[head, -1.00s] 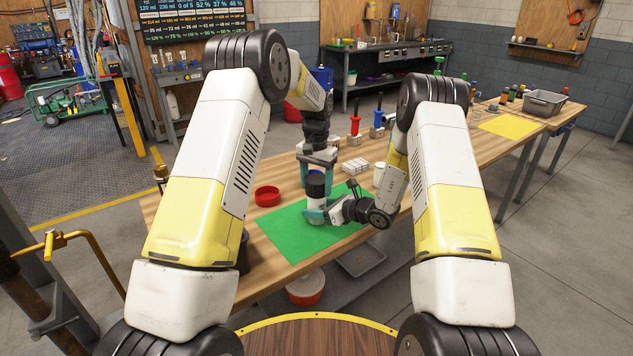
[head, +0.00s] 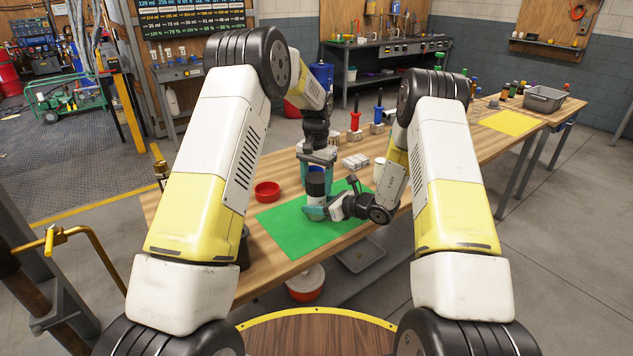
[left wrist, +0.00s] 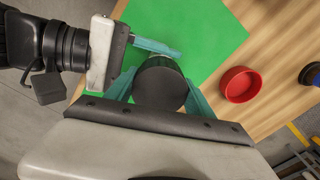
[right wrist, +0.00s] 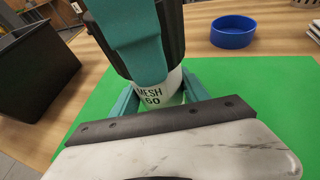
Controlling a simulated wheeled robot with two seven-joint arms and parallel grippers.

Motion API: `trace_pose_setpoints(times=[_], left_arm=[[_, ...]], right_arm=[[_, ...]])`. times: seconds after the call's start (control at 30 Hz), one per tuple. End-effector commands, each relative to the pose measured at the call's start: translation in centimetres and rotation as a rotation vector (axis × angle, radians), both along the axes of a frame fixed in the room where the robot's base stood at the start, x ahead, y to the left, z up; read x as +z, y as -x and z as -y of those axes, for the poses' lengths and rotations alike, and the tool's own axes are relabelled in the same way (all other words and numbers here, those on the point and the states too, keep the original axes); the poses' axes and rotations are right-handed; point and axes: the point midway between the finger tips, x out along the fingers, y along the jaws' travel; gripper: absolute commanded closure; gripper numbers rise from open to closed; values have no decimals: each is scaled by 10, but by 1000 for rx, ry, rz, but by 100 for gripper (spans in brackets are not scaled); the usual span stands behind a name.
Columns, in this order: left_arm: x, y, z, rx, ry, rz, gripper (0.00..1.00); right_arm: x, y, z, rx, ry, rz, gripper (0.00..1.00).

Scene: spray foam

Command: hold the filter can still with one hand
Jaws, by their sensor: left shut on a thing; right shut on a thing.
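The filter can (head: 316,186) stands upright on the green mat (head: 300,234). It has a dark upper part and a white lower body marked "MESH 60" in the right wrist view (right wrist: 153,96). My left gripper (head: 317,178) comes from behind and is shut on the can's dark upper part; its teal fingers flank the dark round top (left wrist: 160,86) in the left wrist view. My right gripper (head: 316,211) comes from the right and is shut low around the white body. A left finger covers part of the can in the right wrist view.
A red dish (head: 267,192) lies left of the can; a blue round dish (right wrist: 233,31) shows in the right wrist view. White blocks (head: 355,162) and red and blue handled tools (head: 355,128) stand behind. A dark bin (right wrist: 40,62) is nearby. The mat's front is clear.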

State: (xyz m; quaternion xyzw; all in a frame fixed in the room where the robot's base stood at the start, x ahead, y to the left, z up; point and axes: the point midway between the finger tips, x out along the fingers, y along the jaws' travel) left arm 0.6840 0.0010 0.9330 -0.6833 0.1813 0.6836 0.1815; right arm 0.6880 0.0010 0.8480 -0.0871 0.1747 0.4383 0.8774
Motion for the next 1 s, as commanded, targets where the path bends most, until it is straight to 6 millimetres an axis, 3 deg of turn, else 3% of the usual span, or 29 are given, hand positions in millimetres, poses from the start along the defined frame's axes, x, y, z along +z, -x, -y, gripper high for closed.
trace_pose_setpoints(times=[0.17,0.27,1.0], left_arm=[[-1,0,0,-26,1,-1,78],[-1,0,-1,-151,2,-1,78],[-2,-4,-1,-1998,3,3,78]], right_arm=[[0,0,0,-1,0,2,100],[0,0,0,-1,0,2,100],[0,0,0,-1,-1,1,100]])
